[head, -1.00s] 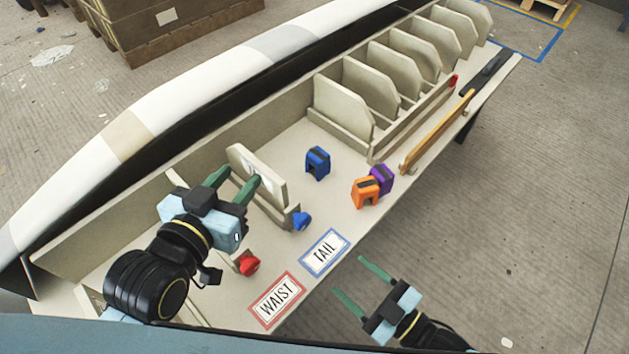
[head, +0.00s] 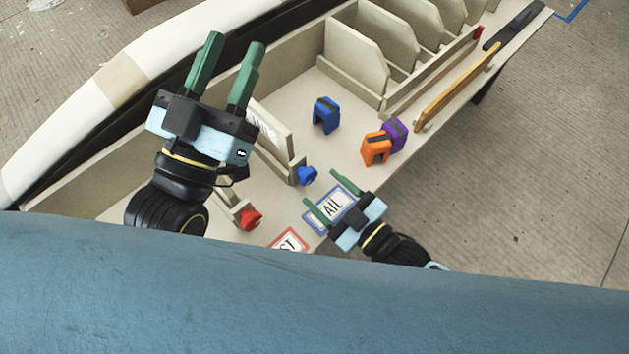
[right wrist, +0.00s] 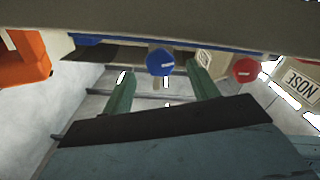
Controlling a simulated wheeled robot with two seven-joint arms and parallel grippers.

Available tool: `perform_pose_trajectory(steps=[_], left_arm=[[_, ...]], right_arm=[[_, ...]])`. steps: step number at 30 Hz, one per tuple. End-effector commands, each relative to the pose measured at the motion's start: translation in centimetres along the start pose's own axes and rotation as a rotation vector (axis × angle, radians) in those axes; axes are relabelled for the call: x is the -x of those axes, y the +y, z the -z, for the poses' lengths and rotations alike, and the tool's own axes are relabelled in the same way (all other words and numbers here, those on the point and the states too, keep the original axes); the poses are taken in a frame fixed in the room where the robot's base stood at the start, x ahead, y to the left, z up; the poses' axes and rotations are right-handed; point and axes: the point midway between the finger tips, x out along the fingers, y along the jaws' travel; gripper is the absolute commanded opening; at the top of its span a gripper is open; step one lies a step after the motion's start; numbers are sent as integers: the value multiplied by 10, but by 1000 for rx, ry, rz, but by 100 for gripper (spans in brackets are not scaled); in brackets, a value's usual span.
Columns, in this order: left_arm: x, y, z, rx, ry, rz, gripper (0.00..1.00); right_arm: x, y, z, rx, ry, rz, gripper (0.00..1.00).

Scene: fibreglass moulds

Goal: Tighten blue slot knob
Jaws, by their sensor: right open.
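The blue knob (head: 307,176) is at the near end of the blue slot, which holds an upright pale panel (head: 272,130). In the right wrist view the blue knob (right wrist: 160,62) appears between the fingers, with a pale line on its face. My right gripper (head: 327,190) is open and empty over the TAIL label (head: 335,206), its fingers pointing toward the knob but apart from it. My left gripper (head: 234,42) has its fingers spread and empty, up and left of the panel.
A red knob (head: 250,219) is left of the blue one. A blue clamp (head: 326,115), an orange clamp (head: 375,148) and a purple clamp (head: 396,133) stand on the table. A wooden bar (head: 457,88) lies along the edge. A long white mould (head: 150,50) runs behind.

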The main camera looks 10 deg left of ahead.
Motion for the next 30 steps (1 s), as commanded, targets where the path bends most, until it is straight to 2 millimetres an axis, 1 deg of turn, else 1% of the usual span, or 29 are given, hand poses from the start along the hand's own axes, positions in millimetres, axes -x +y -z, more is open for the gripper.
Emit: perform_pose_trajectory(steps=[1,3,9,13,20,30], left_arm=[[1,0,2,1,40,-1,40],[2,1,8,2,89,-3,40],[5,1,18,1,178,-4,40],[5,1,20,1,198,-5,40],[5,1,21,1,199,-5,40],[5,1,21,0,199,-4,40]], right_arm=[[-8,-1,-2,0,3,-1,59],[-17,0,-2,0,2,0,59],[-34,0,-1,0,0,0,59],[-38,0,0,0,0,0,59],[-38,0,0,0,-1,0,59],[-38,0,0,0,-1,0,15]])
